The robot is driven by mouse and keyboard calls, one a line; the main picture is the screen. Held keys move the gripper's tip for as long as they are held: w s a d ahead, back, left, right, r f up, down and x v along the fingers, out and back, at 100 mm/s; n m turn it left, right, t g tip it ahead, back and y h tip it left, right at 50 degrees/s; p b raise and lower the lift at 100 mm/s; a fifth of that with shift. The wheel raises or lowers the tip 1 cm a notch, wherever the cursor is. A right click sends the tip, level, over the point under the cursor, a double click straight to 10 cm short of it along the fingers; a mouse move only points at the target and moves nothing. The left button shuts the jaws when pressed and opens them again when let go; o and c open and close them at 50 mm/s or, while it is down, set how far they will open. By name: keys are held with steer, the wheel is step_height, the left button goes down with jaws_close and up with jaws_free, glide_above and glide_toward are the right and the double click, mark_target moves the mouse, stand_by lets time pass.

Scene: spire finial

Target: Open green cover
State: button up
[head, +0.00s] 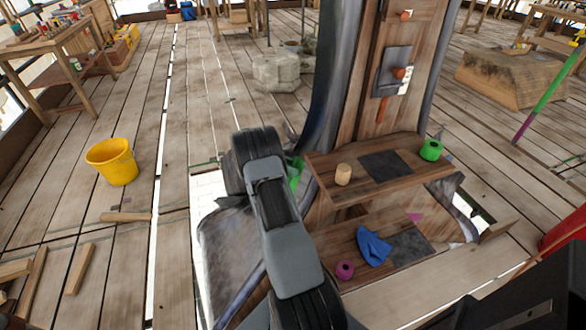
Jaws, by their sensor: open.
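A bright green piece (295,174) shows just right of my arm, beside the base of the spire; most of it is hidden, so I cannot tell if it is the cover or whether it is open. A round green object (431,150) with a dark hole in its top sits on the right end of the upper wooden shelf. My arm crosses the lower middle of the head view and hides part of the spire's left foot. My gripper is not visible.
The upper shelf (325,166) also holds a wooden cylinder (343,174). A blue cloth-like piece (374,246) and a magenta ring (345,270) lie on the lower shelf. A yellow bucket (112,161) stands left. Floor openings border the spire. Planks (80,268) lie front left.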

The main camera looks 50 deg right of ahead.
steer(key=shift+s+d+f, duration=0.1)
steer(key=shift+s+d, duration=0.05)
steer(key=shift+s, duration=0.05)
jaws_close()
stand_by(0.4)
